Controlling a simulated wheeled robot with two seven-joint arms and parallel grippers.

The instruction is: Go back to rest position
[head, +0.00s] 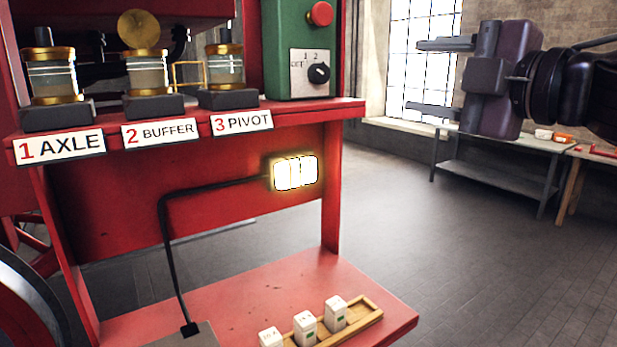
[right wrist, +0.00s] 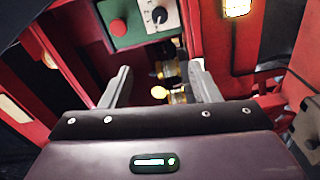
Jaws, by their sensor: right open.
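My right gripper (head: 415,77) is at the upper right of the head view, held in the air to the right of the red stand. Its two fingers are spread and point left, with nothing between them. In the right wrist view the open fingers (right wrist: 160,68) show again, apart and empty, with the stand's parts beyond them. My left gripper does not show in either view.
The red stand (head: 230,233) carries glass oilers (head: 147,72) above labels and a green control box (head: 300,40) with a red button. A lamp (head: 295,173) glows below. White blocks (head: 306,327) sit in a wooden tray. Tables stand at back right; the floor (head: 470,270) is clear.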

